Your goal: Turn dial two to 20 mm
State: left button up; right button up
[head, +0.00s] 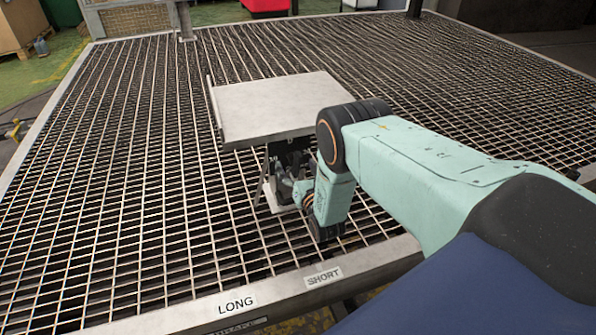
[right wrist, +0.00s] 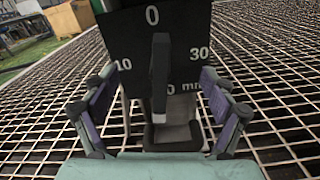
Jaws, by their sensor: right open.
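In the right wrist view a black dial plate (right wrist: 200,30) carries white marks: 0 at the top, 10 at the left, 30 at the right. At the bottom a partly hidden number ending in 0 stands beside "mm". A dark bar-shaped knob (right wrist: 160,75) stands upright in front of the plate, in line with the 0. I cannot tell which end is its pointer. My right gripper (right wrist: 158,98) is open, one finger on each side of the knob, with gaps to both. In the head view my right gripper (head: 296,190) is below the plate's tabletop, partly hidden by my arm. My left gripper is not in view.
A square metal tabletop (head: 270,100) stands above the dial area on a metal grating (head: 120,170). The grating's front rim has a LONG label (head: 237,304) and a SHORT label (head: 323,277). The grating left of the tabletop is clear.

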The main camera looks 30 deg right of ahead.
jog(key=shift+o, duration=0.5)
jog(key=shift+p+v, duration=1.1)
jog(key=shift+v, duration=0.4)
jog(key=p+v, duration=0.3)
jog(key=v, duration=0.3)
jog(key=shift+a, duration=0.1)
